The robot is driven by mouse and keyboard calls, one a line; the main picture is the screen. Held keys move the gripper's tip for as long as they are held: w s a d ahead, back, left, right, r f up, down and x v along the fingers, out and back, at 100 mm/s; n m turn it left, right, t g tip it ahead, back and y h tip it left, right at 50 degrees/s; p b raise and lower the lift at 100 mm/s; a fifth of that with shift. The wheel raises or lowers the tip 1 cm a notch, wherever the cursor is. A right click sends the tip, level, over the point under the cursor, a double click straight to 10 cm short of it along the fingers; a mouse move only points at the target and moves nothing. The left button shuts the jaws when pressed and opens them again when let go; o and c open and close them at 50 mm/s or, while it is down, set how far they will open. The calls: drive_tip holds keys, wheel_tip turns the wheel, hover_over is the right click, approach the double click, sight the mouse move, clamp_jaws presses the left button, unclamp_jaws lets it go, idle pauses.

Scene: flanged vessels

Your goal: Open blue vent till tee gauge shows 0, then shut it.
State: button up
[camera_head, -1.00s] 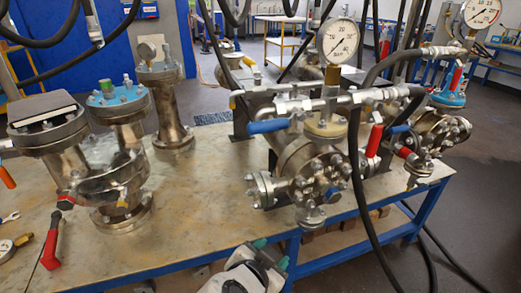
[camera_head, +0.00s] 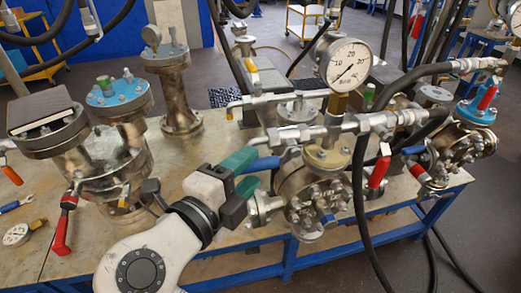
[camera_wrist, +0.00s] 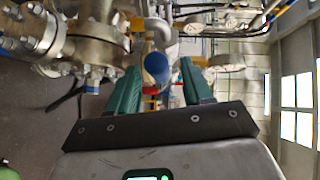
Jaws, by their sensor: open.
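The blue vent handle (camera_head: 264,164) sticks out to the left from the pipe tee above the flanged vessel (camera_head: 312,190). My gripper (camera_head: 250,174) is open, with green fingers, just left of the handle's end. In the wrist view the blue handle (camera_wrist: 157,68) points end-on at the camera and appears between the two spread fingers; contact cannot be told. The round white tee gauge (camera_head: 348,63) stands upright above the vessel. Its dial numbers are small, and I cannot read the needle surely.
A red-handled valve (camera_head: 379,168) and a black hose (camera_head: 358,190) are right of the tee. Another vessel with a blue flange (camera_head: 118,93) stands at the left. A red lever (camera_head: 61,235) stands near the front left. Bare bench top (camera_head: 215,140) shows behind my gripper.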

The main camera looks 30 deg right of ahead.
sight(259, 160)
drive_tip(key=shift+p+x, duration=0.55)
drive_tip(key=shift+x, duration=1.7)
clamp_jaws()
